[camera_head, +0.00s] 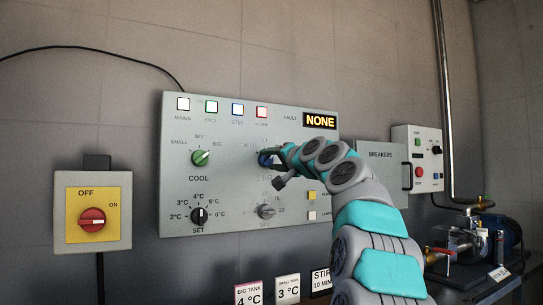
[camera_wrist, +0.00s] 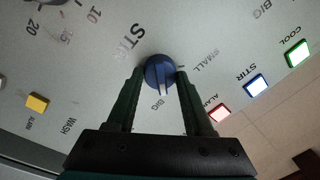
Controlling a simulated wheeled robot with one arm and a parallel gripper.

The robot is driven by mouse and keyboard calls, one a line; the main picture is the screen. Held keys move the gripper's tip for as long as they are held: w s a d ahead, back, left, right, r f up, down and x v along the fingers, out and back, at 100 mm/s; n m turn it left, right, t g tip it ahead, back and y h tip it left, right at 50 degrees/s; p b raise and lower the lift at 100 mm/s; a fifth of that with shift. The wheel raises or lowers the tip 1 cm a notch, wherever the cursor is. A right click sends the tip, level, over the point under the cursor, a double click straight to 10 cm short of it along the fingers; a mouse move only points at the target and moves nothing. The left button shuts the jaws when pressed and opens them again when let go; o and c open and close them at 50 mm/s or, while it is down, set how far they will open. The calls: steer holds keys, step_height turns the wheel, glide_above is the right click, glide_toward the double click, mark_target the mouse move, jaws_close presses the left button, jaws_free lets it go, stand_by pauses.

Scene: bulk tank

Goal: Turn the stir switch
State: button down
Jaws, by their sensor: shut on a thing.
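The stir switch is a round blue knob with a pale pointer line, on the grey control panel (camera_head: 229,118). In the wrist view the blue stir knob (camera_wrist: 160,74) sits between the two dark fingers of my gripper (camera_wrist: 160,84), which are shut on its sides. The pale line points down in that view, near the word BIG. In the head view the knob (camera_head: 264,158) is partly hidden by my gripper (camera_head: 272,157), and my arm comes in from the lower right. Part of the stir labelling is covered.
The green cool knob (camera_head: 200,158) is left of the stir knob, with the set knob (camera_head: 199,216) below it. A timer knob (camera_head: 266,211) sits under my gripper. A yellow box with a red switch (camera_head: 92,218) is at left; a breaker box (camera_head: 381,168) is at right.

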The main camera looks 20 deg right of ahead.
steer(key=shift+r+m+p, duration=0.1)
steer(key=shift+m+p, duration=0.75)
steer(key=shift+m, duration=0.25)
steer(key=shift+c, duration=1.4)
jaws_free()
steer(key=shift+s, duration=0.1)
steer(key=s+b, duration=0.1)
steer(key=s, duration=0.6)
steer(key=shift+s+d+f, duration=0.35)
